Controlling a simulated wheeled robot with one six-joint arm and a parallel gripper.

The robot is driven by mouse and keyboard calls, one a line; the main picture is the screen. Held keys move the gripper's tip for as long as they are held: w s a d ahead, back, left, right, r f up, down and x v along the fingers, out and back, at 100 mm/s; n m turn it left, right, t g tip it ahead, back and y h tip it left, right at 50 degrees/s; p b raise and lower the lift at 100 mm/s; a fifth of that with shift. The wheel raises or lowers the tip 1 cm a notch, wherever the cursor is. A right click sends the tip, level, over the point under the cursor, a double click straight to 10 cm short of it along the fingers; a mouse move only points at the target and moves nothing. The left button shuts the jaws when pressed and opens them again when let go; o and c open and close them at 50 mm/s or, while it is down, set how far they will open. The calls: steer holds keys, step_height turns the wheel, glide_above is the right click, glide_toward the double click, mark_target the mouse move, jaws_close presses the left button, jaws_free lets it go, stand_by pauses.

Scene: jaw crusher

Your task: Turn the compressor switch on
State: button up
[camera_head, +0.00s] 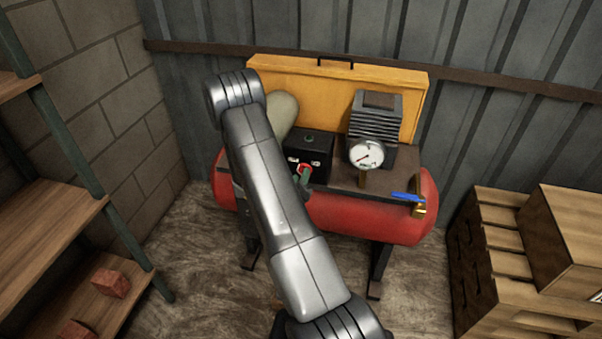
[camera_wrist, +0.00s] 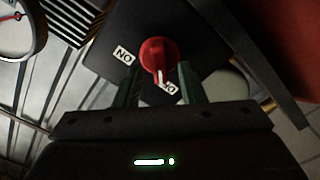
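The compressor (camera_head: 375,215) has a red tank and stands against the metal wall. Its black switch box (camera_head: 318,143) is on top and carries a red rotary switch (camera_head: 302,168). In the wrist view the red switch knob (camera_wrist: 158,52) has a white pointer mark aimed down, towards a partly covered white label (camera_wrist: 169,87). Another white label (camera_wrist: 124,54) is left of the knob and reads ON upside down. My gripper (camera_wrist: 159,72) is open, its two dark green fingers apart below and either side of the knob. I cannot tell whether they touch it. In the head view my gripper (camera_head: 305,177) is at the switch, mostly hidden by my arm.
A pressure gauge (camera_head: 366,153) stands right of the switch box, also visible in the wrist view (camera_wrist: 18,28). A blue-handled valve (camera_head: 407,197) is at the tank's right end. A yellow panel (camera_head: 340,80) is behind. Wooden crates (camera_head: 560,245) stand right, shelves (camera_head: 50,225) left.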

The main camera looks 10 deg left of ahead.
steer(key=shift+w, duration=0.95)
steer(key=shift+c, duration=0.3)
jaws_close()
